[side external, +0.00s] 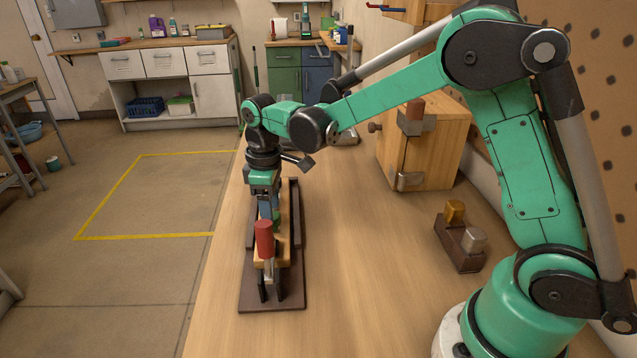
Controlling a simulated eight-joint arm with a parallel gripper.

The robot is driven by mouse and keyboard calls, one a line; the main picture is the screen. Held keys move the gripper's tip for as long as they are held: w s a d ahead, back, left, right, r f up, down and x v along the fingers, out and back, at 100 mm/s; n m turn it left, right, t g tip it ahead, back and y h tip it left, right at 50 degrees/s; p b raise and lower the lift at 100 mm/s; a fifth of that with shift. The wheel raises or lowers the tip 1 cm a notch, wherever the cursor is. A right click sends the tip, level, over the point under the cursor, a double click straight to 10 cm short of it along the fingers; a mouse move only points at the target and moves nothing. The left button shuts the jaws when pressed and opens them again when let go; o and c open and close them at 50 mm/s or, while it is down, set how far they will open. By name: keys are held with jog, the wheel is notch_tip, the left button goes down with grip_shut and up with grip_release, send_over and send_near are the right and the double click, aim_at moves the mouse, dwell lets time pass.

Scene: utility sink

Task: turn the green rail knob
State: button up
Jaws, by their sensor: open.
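A dark brown rail fixture (272,302) lies lengthwise on the wooden bench. A red cylindrical knob (264,238) stands upright on a metal stem at its near end, over a wooden block. A small green part (277,222), which looks like the green rail knob, shows just behind the red knob and is mostly hidden. My gripper (267,212) points down over the rail, directly behind the red knob. It is open. Its fingertips are largely hidden, so I cannot tell whether they touch the green knob.
A wooden cabinet (440,150) with a metal latch and a red-brown handle stands at the back right. A dark block (459,246) with a gold knob and a silver knob sits right of the rail. Bench between them is clear.

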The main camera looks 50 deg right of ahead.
jog(key=shift+f, duration=0.75)
